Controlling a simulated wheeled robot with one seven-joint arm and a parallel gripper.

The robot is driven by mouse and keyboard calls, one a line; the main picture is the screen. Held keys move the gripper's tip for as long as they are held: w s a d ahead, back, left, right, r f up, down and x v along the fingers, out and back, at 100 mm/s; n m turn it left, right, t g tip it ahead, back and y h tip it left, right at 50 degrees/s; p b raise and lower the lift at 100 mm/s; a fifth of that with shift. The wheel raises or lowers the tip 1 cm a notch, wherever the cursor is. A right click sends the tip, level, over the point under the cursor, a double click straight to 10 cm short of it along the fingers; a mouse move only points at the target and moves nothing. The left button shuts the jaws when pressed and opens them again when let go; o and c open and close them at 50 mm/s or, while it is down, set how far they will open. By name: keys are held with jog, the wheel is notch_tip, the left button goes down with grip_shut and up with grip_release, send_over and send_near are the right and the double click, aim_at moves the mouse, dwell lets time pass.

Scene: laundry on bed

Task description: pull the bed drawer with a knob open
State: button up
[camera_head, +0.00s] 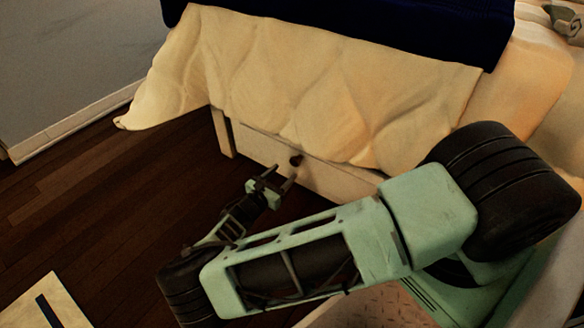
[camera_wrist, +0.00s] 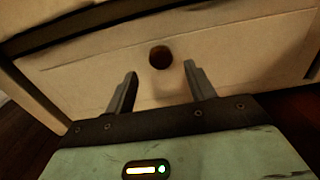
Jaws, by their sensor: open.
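The bed drawer (camera_head: 262,146) has a pale front under the hanging bed cover and looks closed. Its dark round knob (camera_head: 296,160) sits on the drawer front. In the wrist view the knob (camera_wrist: 159,57) is ahead of my gripper (camera_wrist: 160,78), roughly centred between the two fingers and a little beyond their tips. My gripper (camera_head: 272,180) is open and empty, close in front of the drawer. In the wrist view the drawer front (camera_wrist: 90,68) fills most of the picture. No contact with the knob shows.
A cream quilt (camera_head: 310,85) hangs low over the bed side, its edge above the knob. A dark blue blanket (camera_head: 350,18) lies on top. The dark wood floor (camera_head: 110,190) left of the drawer is clear. A pale flat object (camera_head: 45,305) lies at the lower left.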

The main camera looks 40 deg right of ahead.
aim_at(294, 163)
jog(key=b+x, duration=0.1)
jog(key=x, duration=0.5)
jog(key=shift+d+b, duration=0.1)
jog(key=shift+b, duration=0.25)
